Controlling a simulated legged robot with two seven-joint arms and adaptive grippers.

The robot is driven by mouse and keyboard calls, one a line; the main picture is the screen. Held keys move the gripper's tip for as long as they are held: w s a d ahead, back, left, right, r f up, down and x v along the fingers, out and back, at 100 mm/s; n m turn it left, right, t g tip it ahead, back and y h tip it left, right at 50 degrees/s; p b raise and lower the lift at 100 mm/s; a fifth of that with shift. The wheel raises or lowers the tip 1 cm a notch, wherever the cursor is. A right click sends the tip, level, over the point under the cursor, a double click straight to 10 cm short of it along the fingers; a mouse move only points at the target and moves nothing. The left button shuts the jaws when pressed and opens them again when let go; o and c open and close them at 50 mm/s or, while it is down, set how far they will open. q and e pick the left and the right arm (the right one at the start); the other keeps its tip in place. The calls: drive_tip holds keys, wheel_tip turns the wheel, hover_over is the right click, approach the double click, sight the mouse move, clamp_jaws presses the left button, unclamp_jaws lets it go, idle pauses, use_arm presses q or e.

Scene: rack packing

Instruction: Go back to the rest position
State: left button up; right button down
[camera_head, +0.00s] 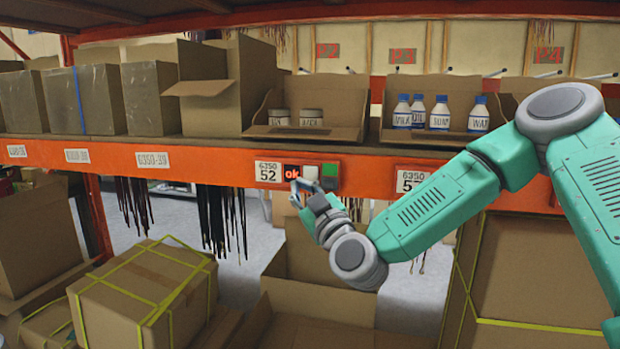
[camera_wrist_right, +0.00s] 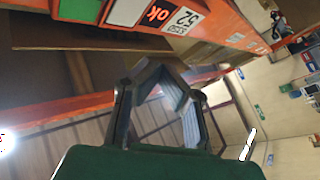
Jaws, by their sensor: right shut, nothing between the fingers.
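My right arm comes in from the right in the head view. In the right wrist view the gripper's fingertips (camera_wrist_right: 160,70) meet and hold nothing. Whether the fingertips touch the panel cannot be told. My left gripper is not in view.
The orange beam (camera_head: 200,162) crosses the view. Above it stand an open box with two jars (camera_head: 311,118) and a box with several blue-capped bottles (camera_head: 440,113). Below are a yellow-strapped carton (camera_head: 135,310) at left and an open carton (camera_head: 320,325) in the middle.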

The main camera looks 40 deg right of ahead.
idle(0.4)
drive_tip(key=s+a+f+g+y+b, duration=0.1)
drive_tip(key=s+a+f+g+y, duration=0.2)
drive_tip(key=f, duration=0.8)
drive_tip(key=s+a+f+g+b, duration=0.2)
drive_tip(key=s+a+f+g, duration=0.25)
drive_tip(key=f, duration=0.75)
drive_tip(key=s+a+f+g+y+b, duration=0.1)
drive_tip(key=s+a+f+g+y, duration=0.2)
drive_tip(key=f, duration=0.8)
drive_tip(key=s+d+f+m+g+h+b, duration=0.1)
drive_tip(key=s+f+g+h, duration=0.1)
drive_tip(key=s+f+g, duration=0.3)
drive_tip(key=s+d+f+m+g+h+b, duration=0.1)
drive_tip(key=s+f+g, duration=0.4)
drive_tip(key=s+f, duration=0.9)
drive_tip(key=s+d+m+b, duration=0.1)
drive_tip(key=s, duration=0.7)
drive_tip(key=shift+s+f+m+h, duration=0.2)
drive_tip(key=shift+m+h, duration=0.1)
drive_tip(key=shift+h, duration=0.1)
